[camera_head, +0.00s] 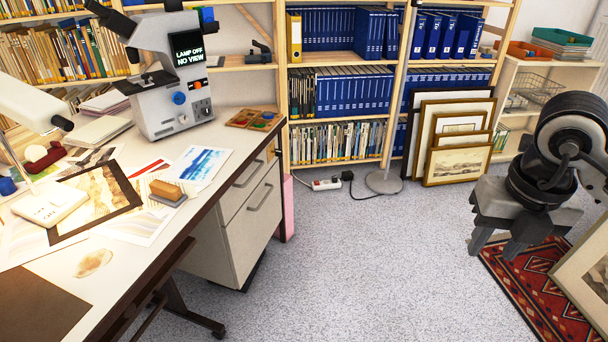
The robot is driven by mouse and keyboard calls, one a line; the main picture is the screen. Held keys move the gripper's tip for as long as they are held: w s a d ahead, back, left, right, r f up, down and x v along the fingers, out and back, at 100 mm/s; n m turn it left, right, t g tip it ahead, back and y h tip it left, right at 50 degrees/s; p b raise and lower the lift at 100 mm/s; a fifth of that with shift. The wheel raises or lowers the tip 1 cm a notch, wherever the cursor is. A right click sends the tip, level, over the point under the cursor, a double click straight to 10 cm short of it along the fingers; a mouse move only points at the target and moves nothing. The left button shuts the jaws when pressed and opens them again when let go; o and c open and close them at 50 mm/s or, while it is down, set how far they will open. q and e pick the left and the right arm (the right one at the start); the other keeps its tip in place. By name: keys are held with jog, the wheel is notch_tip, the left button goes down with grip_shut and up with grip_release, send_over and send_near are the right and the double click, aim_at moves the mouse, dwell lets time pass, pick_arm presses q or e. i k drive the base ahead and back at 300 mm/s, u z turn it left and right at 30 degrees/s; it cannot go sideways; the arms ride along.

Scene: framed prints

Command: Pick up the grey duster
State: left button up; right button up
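A small block with a tan wooden top and a grey underside, which looks like the grey duster (168,193), lies on the desk (215,160) at the left. It rests on or against loose printed sheets near the desk's front edge. My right gripper (497,246) is at the right, over the floor and the edge of the red rug, far from the duster. Its two grey fingers point down with a gap between them, and nothing shows in the gap. My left gripper is not in view.
A microscope (173,75) stands at the back of the desk. A white lamp (50,203) and a dark-framed print (128,190) are left of the duster. Framed prints (457,160) lean on the bookshelf. Grey floor (370,265) between desk and rug (535,285) is clear.

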aim_at(163, 193)
jog(key=z, duration=0.75)
jog(key=i, duration=1.2)
jog(key=u, duration=3.25)
jog(key=i, duration=0.5)
jog(key=u, duration=0.1)
